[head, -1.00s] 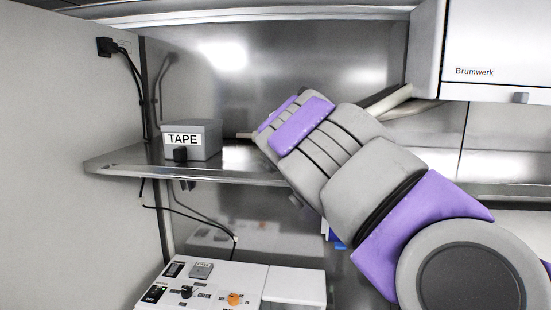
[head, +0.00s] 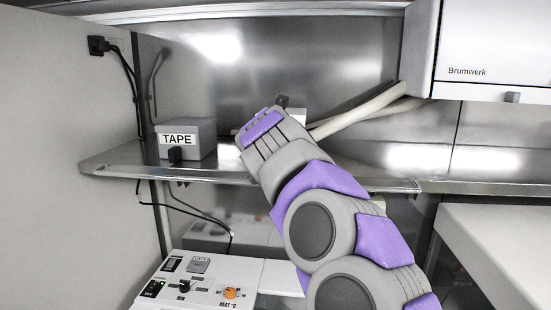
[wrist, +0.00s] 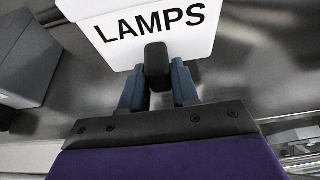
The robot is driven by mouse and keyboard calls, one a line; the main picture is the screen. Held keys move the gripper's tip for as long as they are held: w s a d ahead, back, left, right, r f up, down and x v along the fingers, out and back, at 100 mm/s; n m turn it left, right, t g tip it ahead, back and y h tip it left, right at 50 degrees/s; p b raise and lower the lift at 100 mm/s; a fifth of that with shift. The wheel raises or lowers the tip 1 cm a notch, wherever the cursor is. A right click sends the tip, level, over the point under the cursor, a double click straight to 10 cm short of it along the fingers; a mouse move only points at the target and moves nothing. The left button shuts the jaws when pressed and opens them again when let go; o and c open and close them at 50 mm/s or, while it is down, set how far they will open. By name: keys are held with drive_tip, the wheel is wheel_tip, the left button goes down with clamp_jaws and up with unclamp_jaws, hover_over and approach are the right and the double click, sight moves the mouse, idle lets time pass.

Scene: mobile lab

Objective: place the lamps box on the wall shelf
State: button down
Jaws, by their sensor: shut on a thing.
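The white LAMPS box (wrist: 145,30) fills the top of the wrist view. My gripper (wrist: 158,78) is shut on the black knob on its front. In the head view only a small white part of the box (head: 296,116) shows past my wrist, and my fingers are mostly hidden. The metal wall shelf (head: 115,163) runs across the head view; my wrist is over its middle. The box is at the shelf, but I cannot tell whether it touches the surface.
A grey TAPE box (head: 200,138) stands on the shelf to the left; its side shows in the wrist view (wrist: 30,60). Pale pipes (head: 370,108) run behind on the right. A white Brumwerk cabinet (head: 490,60) hangs upper right. A control panel (head: 205,285) lies below.

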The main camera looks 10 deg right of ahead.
drive_tip(key=shift+w+d+f, duration=0.1)
drive_tip(key=shift+d+f, duration=0.45)
drive_tip(key=shift+f, duration=0.9)
drive_tip(key=shift+a+f, duration=0.2)
drive_tip(key=shift+a, duration=0.65)
drive_tip(key=c, duration=1.2)
unclamp_jaws()
drive_tip(key=shift+d, duration=0.1)
drive_tip(key=o, duration=0.4)
drive_tip(key=shift+d, duration=0.55)
drive_tip(key=shift+c, duration=0.2)
drive_tip(key=shift+s+a+r, duration=0.1)
drive_tip(key=shift+s+a, duration=0.15)
drive_tip(key=shift+a, duration=0.15)
drive_tip(key=b+v, duration=0.2)
drive_tip(key=v, duration=0.9)
drive_tip(key=shift+s, duration=0.3)
